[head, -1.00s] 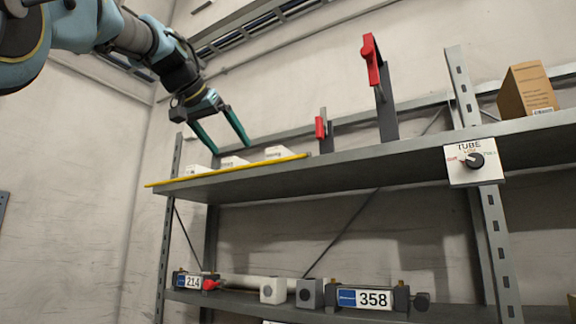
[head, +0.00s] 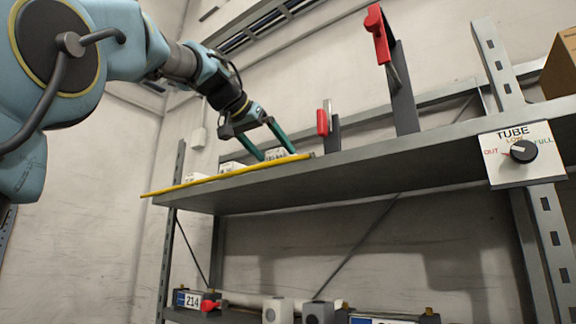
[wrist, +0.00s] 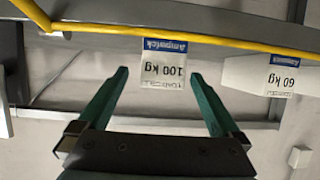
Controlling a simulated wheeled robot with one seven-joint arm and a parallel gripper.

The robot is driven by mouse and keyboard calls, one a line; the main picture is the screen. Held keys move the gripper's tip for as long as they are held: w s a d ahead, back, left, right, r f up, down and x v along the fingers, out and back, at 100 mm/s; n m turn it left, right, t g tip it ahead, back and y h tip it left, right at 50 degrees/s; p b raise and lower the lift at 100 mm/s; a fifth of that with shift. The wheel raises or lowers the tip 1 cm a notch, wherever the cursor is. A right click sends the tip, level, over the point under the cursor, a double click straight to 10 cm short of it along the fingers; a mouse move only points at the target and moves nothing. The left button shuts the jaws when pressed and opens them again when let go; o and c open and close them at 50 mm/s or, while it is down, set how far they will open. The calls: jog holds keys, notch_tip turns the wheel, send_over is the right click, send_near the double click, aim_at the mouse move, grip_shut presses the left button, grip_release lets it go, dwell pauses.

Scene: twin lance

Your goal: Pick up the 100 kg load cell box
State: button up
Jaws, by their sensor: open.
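The white 100 kg load cell box (wrist: 163,66) shows its label upside down in the wrist view, near the middle. In the head view it appears to be the rightmost white box (head: 276,154) on the upper shelf, partly hidden by my fingers. My gripper (wrist: 160,76) is open and empty. Its two green fingers lie to either side of the box in the wrist view, with gaps on both sides. In the head view my gripper (head: 277,155) reaches down at the box. I cannot tell how far the fingertips extend along the box's sides.
A 60 kg box (wrist: 270,75) stands beside it. A red-handled bracket (head: 325,125) rises just right of the gripper, with a taller one (head: 400,85) beyond. A tube switch panel (head: 520,155) hangs at right.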

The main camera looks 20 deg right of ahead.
jog(key=p+x, duration=0.1)
jog(key=x, duration=0.1)
jog(key=p+x, duration=0.2)
jog(key=shift+w+d+r, duration=0.3)
jog(key=shift+w, duration=0.1)
jog(key=shift+w+d+f, duration=0.25)
jog(key=shift+d+f, duration=0.1)
grip_shut()
jog(key=shift+r, duration=0.1)
